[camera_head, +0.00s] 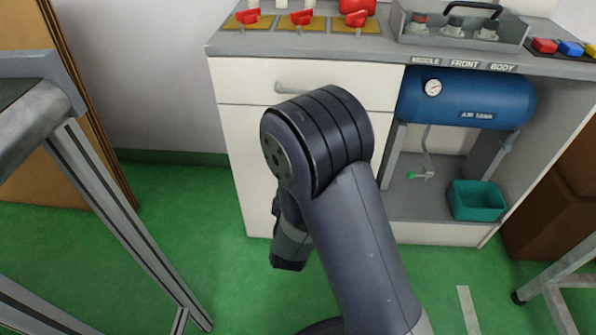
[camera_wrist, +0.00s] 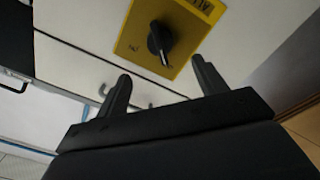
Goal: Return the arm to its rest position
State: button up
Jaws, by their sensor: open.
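My arm (camera_head: 365,245) rises from the bottom of the head view, bends at a dark elbow in front of the white cabinet, and drops down on the left side. My gripper cannot be made out in the head view. In the wrist view my gripper (camera_wrist: 160,67) shows two dark fingers spread apart, with nothing between them. Beyond the fingers is a yellow plate (camera_wrist: 135,40) with a black rotary knob (camera_wrist: 160,40). The gap between fingers and plate is hard to judge.
A blue tank (camera_head: 470,97) and a teal bin (camera_head: 477,202) are at right. A metal table frame (camera_head: 110,200) stands left; green floor lies between.

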jog(key=w+b, duration=0.2)
jog(key=w, duration=0.9)
jog(key=shift+d, duration=0.2)
jog(key=shift+s+r, duration=0.1)
jog(key=s+p, duration=0.2)
jog(key=s, duration=0.9)
jog(key=w+m+b, duration=0.7)
jog(key=w+m, duration=0.4)
jog(key=m, duration=0.2)
jog(key=shift+b, duration=0.4)
